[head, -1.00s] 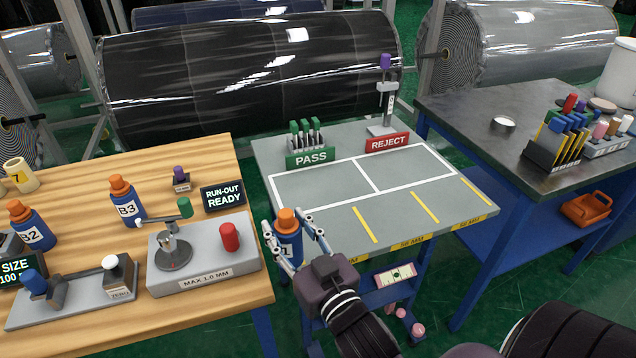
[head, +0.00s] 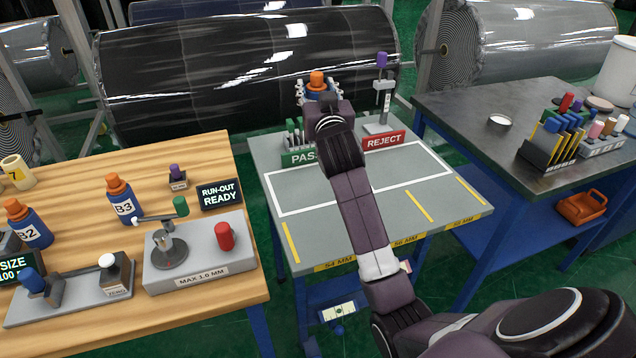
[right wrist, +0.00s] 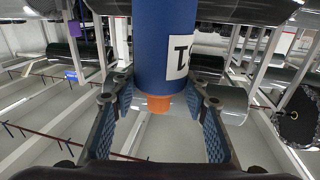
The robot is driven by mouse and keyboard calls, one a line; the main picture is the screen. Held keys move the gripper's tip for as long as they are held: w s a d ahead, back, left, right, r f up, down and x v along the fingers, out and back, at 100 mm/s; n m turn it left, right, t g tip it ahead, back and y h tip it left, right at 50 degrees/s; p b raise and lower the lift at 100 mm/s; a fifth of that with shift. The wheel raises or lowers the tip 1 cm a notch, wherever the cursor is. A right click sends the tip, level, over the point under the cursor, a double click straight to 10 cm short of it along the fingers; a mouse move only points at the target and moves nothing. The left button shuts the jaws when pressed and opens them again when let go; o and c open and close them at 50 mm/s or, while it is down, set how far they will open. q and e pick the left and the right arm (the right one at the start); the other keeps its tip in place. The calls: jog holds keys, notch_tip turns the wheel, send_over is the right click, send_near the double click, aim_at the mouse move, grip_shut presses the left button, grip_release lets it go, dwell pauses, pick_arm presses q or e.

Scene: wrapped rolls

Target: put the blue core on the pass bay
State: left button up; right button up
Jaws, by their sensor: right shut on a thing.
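The held blue core (head: 320,91) has an orange top (head: 317,77) and a white label, of which a "1" shows in the right wrist view (right wrist: 163,45). My right gripper (head: 319,96) is shut around it and holds it upright, seen above the far edge of the grey table behind the PASS sign (head: 299,158). My left gripper is not in view.
A REJECT sign (head: 383,141) and a purple-topped stand (head: 382,95) are to the right. Blue cores B2 (head: 33,232) and B3 (head: 124,206) stand on the wooden table. The bay surface looks clear where visible.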

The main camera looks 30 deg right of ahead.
jog(key=shift+w+d+r, duration=0.1)
jog(key=shift+d+r, duration=0.1)
jog(key=shift+d, duration=0.1)
notch_tip(320, 180, down, 20)
jog(key=shift+r+b, duration=0.2)
jog(key=shift+b, duration=0.2)
jog(key=o, duration=1.4)
jog(key=shift+f, duration=0.15)
